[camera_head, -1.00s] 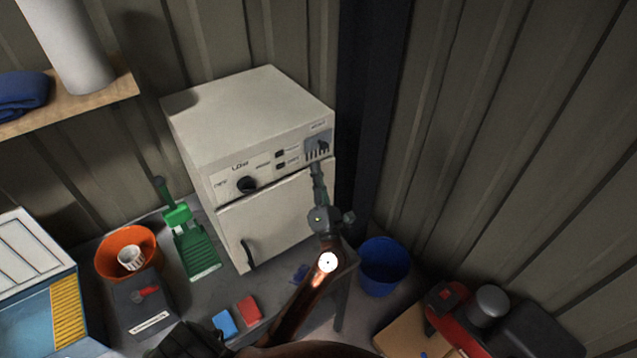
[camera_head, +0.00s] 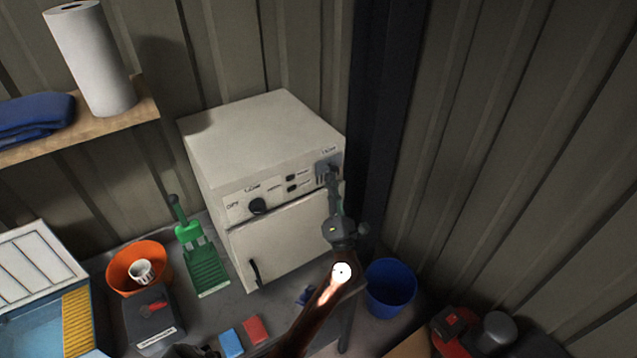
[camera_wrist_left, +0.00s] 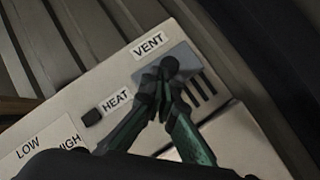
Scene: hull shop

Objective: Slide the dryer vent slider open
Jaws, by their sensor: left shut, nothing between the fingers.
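The white dryer (camera_head: 262,140) stands on the bench. Its vent plate (camera_wrist_left: 187,62), a grey panel under the VENT label (camera_wrist_left: 149,45), is at the right end of the front panel, with dark slots. A dark round vent slider knob (camera_wrist_left: 169,66) shows at the tips of my left gripper. My left gripper (camera_head: 331,178) is shut and empty, reaching up from below at the vent; it also shows in the left wrist view (camera_wrist_left: 164,82). Its fingertips overlap the knob's lower side; I cannot tell whether they touch it. The fingers hide part of the plate. My right gripper is not seen.
A dark knob (camera_head: 258,206) and small switches (camera_head: 291,183) sit left of the vent. The dryer door (camera_head: 283,243) is closed below. A dark post (camera_head: 383,130) stands close right. A blue bucket (camera_head: 391,288) and green dustpan (camera_head: 206,270) flank the dryer.

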